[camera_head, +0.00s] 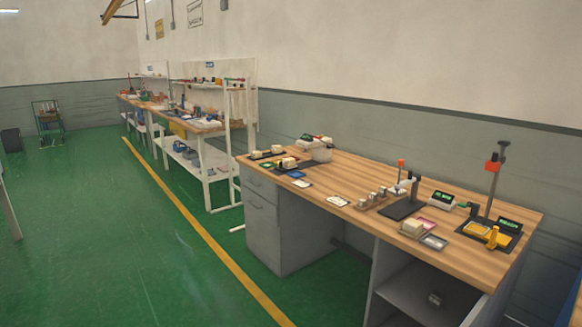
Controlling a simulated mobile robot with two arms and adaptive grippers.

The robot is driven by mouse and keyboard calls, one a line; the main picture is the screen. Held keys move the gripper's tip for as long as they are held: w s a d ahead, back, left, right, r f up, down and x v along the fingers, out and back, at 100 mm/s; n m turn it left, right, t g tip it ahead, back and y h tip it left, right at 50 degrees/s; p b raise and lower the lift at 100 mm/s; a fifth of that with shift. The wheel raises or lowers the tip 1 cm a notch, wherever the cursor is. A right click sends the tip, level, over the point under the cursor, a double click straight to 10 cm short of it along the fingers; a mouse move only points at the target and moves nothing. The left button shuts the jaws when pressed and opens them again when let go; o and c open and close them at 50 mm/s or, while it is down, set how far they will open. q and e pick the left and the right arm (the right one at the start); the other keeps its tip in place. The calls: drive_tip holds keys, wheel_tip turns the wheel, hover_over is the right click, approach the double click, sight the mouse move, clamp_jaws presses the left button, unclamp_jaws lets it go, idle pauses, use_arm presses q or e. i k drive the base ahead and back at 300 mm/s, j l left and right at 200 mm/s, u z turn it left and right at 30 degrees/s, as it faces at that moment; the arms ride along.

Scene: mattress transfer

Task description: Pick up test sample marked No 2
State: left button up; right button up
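Neither of my grippers shows in the head view. A wooden-topped workbench (350,180) stands at the right, with many small items on it. A small rack of grey pieces (372,198) sits near its middle. A cream block (411,227) lies toward the right front. Two more cream blocks, one farther left (277,149) and one on a dark mat (289,162), lie at the far end. White cards (338,201) lie near the front edge. The markings are too small to read, so I cannot tell which piece is sample No 2.
A test stand with an orange part (492,166) and a smaller stand (401,185) rise from the bench. Grey drawers (262,205) sit below it. A second cluttered bench (200,128) stands farther back. Green floor (120,230) with a yellow line is clear at the left.

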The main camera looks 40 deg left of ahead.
sight(289, 162)
drive_tip(key=i+j, duration=0.1)
drive_tip(key=j, duration=0.3)
drive_tip(key=i+j, duration=0.15)
drive_tip(key=j, duration=0.2)
drive_tip(key=i+j, duration=0.1)
drive_tip(key=j, duration=0.3)
drive_tip(key=i+j+z, duration=0.1)
drive_tip(key=j, duration=0.3)
drive_tip(key=i+j, duration=0.15)
drive_tip(key=j, duration=0.25)
drive_tip(key=i+j, duration=0.1)
drive_tip(key=j, duration=0.3)
